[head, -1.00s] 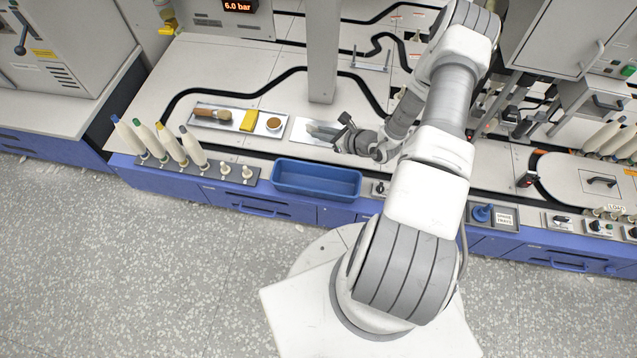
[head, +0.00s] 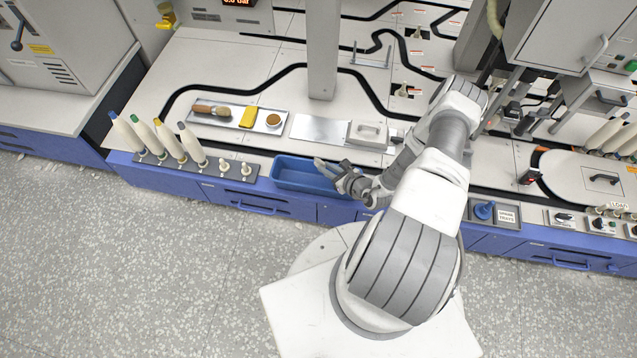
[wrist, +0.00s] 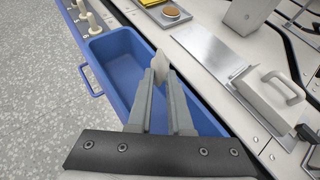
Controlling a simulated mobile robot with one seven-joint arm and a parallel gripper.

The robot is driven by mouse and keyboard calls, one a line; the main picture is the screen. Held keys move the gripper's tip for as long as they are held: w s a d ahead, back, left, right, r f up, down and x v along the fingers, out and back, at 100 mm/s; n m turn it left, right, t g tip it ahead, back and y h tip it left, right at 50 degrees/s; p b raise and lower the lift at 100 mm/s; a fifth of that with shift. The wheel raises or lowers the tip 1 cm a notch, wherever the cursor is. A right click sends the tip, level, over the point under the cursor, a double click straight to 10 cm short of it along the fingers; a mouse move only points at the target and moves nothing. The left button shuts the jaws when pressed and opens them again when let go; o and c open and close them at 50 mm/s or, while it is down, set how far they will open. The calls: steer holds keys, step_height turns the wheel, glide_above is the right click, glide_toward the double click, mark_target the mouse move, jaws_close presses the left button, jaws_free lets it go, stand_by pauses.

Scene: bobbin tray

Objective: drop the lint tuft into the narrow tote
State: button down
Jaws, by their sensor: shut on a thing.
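The narrow tote is a long blue open bin (head: 290,184) at the front edge of the bench; it also fills the middle of the wrist view (wrist: 97,54). My gripper (head: 322,165) is over the right part of the tote. In the wrist view my gripper (wrist: 161,80) is shut on a small pale grey-white tuft (wrist: 158,63), the lint tuft, which sticks out past the fingertips above the tote. The fingers hide part of the tote's inside. The part of it that shows looks empty.
A metal plate (head: 312,129) with a grey handled block (head: 368,133) lies behind the tote. A tray with a brush, a yellow block and a round brown-topped thing (head: 273,120) is farther left. Several bobbins and pegs (head: 225,166) stand left of the tote.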

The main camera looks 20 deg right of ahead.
steer(key=shift+f+b, duration=1.15)
steer(key=shift+f, duration=0.6)
steer(key=c, duration=0.8)
jaws_free()
steer(key=shift+o, duration=0.2)
